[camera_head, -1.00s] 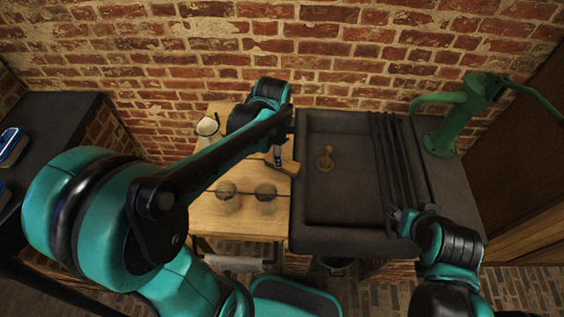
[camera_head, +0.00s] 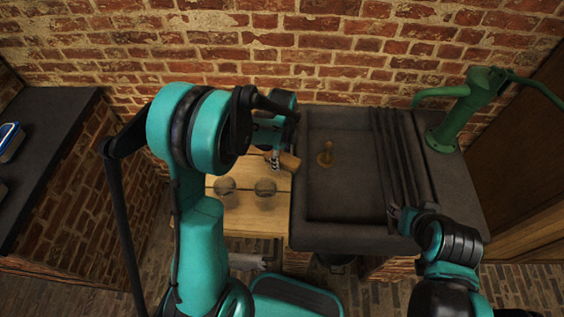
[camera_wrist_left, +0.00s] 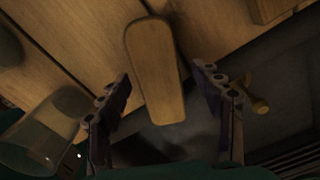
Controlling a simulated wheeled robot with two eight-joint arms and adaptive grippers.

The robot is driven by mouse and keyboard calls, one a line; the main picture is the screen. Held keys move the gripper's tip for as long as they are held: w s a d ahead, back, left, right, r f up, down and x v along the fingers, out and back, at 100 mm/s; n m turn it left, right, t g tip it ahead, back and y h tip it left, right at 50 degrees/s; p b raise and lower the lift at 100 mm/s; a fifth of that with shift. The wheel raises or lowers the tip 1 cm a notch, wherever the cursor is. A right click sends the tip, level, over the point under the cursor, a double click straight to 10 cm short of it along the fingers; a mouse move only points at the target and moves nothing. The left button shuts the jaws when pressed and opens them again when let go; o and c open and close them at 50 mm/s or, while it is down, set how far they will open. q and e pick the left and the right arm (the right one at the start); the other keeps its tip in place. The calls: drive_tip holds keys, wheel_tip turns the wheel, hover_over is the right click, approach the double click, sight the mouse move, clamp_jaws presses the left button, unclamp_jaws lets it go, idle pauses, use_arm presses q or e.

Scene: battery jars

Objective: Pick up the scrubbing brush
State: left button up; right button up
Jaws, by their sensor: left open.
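The scrubbing brush shows as a long wooden block (camera_wrist_left: 156,75) in the left wrist view, lying by the edge of the wooden worktop. In the head view its wooden end (camera_head: 290,162) shows at the worktop's right side, partly covered by my left gripper. My left gripper (camera_head: 275,158) is over it. In the left wrist view the left gripper's fingers (camera_wrist_left: 163,76) are apart, one on each side of the brush; I cannot tell whether they touch it. My right gripper (camera_head: 397,213) is at the front right of the sink, away from the brush; its jaws are too small to read.
Two glass jars (camera_head: 224,188) (camera_head: 265,188) stand on the worktop (camera_head: 245,220), close to the left gripper. The dark sink (camera_head: 345,195) lies to the right, with a small wooden object (camera_head: 325,154) in it. A green pump (camera_head: 455,115) stands behind right.

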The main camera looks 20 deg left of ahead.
sight(285, 159)
use_arm(q)
drive_tip(key=shift+f, duration=0.3)
drive_tip(key=shift+r, duration=0.1)
drive_tip(key=shift+c, duration=0.4)
drive_tip(key=c, duration=1.4)
drive_tip(key=shift+o, duration=0.2)
drive_tip(key=shift+r+p, duration=0.3)
drive_tip(key=shift+r, duration=0.2)
drive_tip(key=r, duration=0.2)
drive_tip(key=d+r+p, duration=0.1)
drive_tip(key=r, duration=0.1)
drive_tip(key=shift+s+d+p, duration=0.1)
drive_tip(key=shift+p, duration=0.2)
drive_tip(key=s+d+r+p, duration=0.2)
drive_tip(key=d+r, duration=0.4)
drive_tip(key=d, duration=0.4)
drive_tip(key=shift+d, duration=0.15)
drive_tip(key=shift+s, duration=0.1)
